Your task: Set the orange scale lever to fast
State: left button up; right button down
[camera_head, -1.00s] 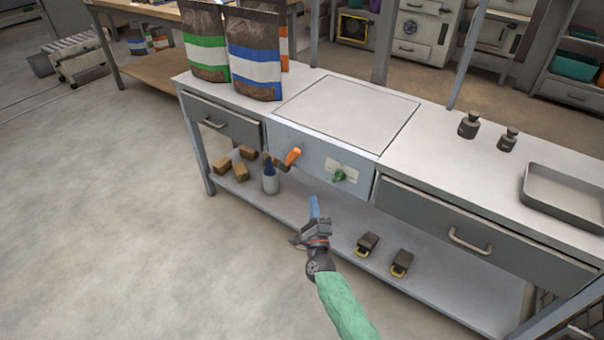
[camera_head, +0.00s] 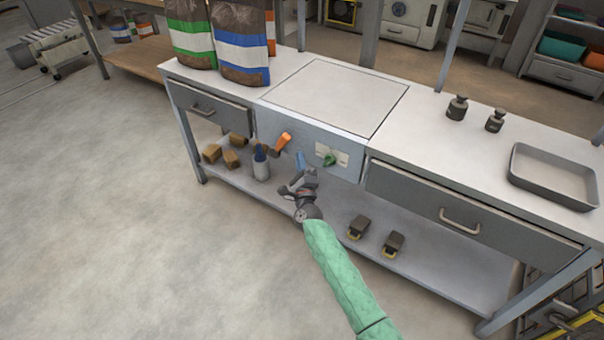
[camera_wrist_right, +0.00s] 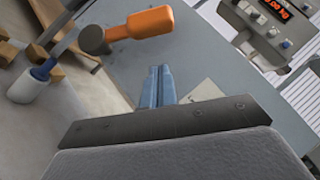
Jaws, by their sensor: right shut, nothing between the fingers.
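The orange scale lever (camera_head: 282,142) sticks out of the grey front panel (camera_head: 300,133) of the bench, its handle tilted up and to the right. In the right wrist view the orange lever (camera_wrist_right: 148,22) is at the top, left of centre, with a dark round hub at its lower end. My right gripper (camera_head: 300,160) is in front of the panel, a little below and right of the lever, apart from it. Its blue fingers (camera_wrist_right: 157,85) are shut and empty. A green knob (camera_head: 330,159) is to the right of the fingers. My left gripper is not in view.
A white bottle with a blue top (camera_head: 261,162) and several brown blocks (camera_head: 231,160) stand on the lower shelf, left of my gripper. Two dark weights with yellow ends (camera_head: 359,227) lie there on the right. A wide drawer (camera_head: 450,212) is right of the panel.

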aim_at(280, 145)
jog(key=w+a+r, duration=0.1)
jog(key=a+r, duration=0.1)
jog(key=shift+w+a, duration=0.4)
